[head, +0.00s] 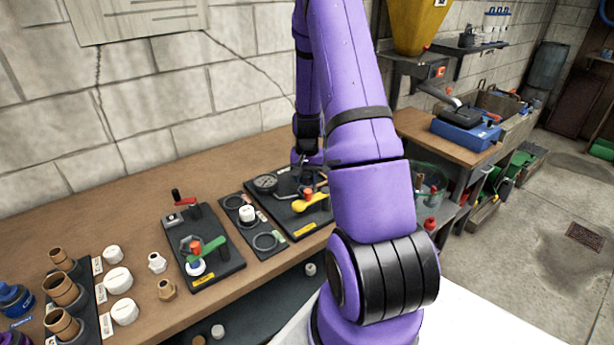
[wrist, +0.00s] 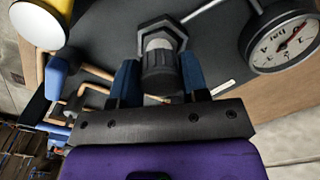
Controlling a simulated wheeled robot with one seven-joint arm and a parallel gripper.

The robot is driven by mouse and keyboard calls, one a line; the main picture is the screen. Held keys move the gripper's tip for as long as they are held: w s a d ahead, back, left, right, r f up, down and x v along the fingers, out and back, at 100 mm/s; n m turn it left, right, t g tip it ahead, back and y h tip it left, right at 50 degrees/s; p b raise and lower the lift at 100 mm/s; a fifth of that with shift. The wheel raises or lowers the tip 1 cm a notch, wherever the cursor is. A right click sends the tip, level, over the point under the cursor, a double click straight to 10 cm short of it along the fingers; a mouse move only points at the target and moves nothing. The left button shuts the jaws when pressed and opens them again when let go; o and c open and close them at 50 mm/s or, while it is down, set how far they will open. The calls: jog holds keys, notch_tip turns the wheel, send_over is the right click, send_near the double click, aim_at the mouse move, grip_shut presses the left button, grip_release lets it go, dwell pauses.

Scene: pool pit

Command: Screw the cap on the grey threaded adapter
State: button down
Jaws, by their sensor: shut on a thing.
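In the wrist view, my gripper (wrist: 160,75) has its blue fingers on both sides of a dark ribbed cap (wrist: 160,78) and is shut on it. Directly beyond the cap is the grey adapter (wrist: 176,30), with a dark hexagonal collar and a paler grey middle. The cap and the adapter look in line and overlap in this view. I cannot tell whether their threads are engaged. In the head view, my purple arm reaches down over the back of the right-hand black board (head: 298,232) and hides most of the gripper, cap and adapter.
The head view shows a yellow lever (head: 312,202), a middle board (head: 270,242) with rings, and a left valve board (head: 215,262).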

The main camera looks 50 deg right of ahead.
jog(key=shift+s+a+f, duration=0.15)
jog(key=shift+f, duration=0.05)
jog(key=shift+w+f, duration=0.15)
jog(key=shift+w, duration=0.1)
jog(key=shift+f, duration=0.55)
dwell(1.8)
jog(key=shift+c, duration=0.8)
grip_release()
jog(key=shift+r, duration=0.15)
jog(key=shift+r, duration=2.85)
